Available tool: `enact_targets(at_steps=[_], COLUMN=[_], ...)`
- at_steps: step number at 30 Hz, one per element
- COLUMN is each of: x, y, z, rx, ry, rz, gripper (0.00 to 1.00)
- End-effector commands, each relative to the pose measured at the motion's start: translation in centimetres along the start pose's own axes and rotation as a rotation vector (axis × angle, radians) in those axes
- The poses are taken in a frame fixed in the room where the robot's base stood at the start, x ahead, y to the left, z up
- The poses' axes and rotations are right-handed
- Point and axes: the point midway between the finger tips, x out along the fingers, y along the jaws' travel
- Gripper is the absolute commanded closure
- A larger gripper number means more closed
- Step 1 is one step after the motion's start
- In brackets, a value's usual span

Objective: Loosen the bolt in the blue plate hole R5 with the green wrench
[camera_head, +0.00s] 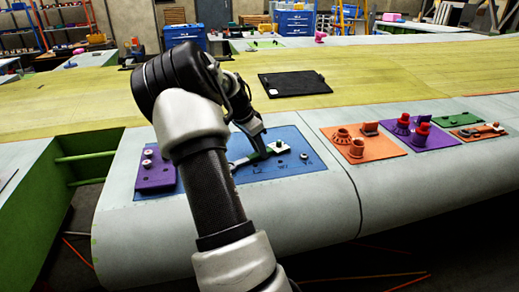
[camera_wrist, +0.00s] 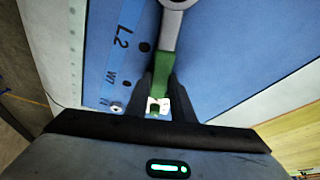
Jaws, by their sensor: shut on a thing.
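The blue plate (camera_head: 300,172) lies on the grey wing surface, with bolts and small holes in it. In the wrist view the blue plate (camera_wrist: 225,60) carries the label "L2" beside a dark hole. My gripper (camera_wrist: 163,98) is shut on the green wrench (camera_wrist: 170,30), with the wrench's grey ring end at the top edge of the picture. In the head view my gripper (camera_head: 262,150) is low over the plate. A bolt (camera_head: 304,156) stands right of it. I cannot tell which hole is R5, or whether the wrench sits on a bolt.
A purple block (camera_head: 155,178) with bolts stands at the plate's left. Orange (camera_head: 375,149), purple (camera_head: 430,140) and green (camera_head: 458,118) mats lie to the right, some holding parts. A black panel (camera_head: 294,84) lies behind on the yellow-green surface.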

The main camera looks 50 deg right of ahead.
Motion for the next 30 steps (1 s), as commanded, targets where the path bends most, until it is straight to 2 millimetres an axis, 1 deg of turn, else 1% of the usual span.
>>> enact_targets(at_steps=[4,13,26,30], x=[0.1,0.0,-0.1,-0.2], y=[-0.3,-2.2,-2.5,-3.1], z=[0.2,0.4,0.5,0.6], rx=[-0.028,-0.174,-0.202,-0.257], ry=[-0.003,-0.004,-0.004,-0.005], rz=[-0.012,-0.072,-0.082,-0.106], gripper=[1.00,1.00,1.00,1.00])
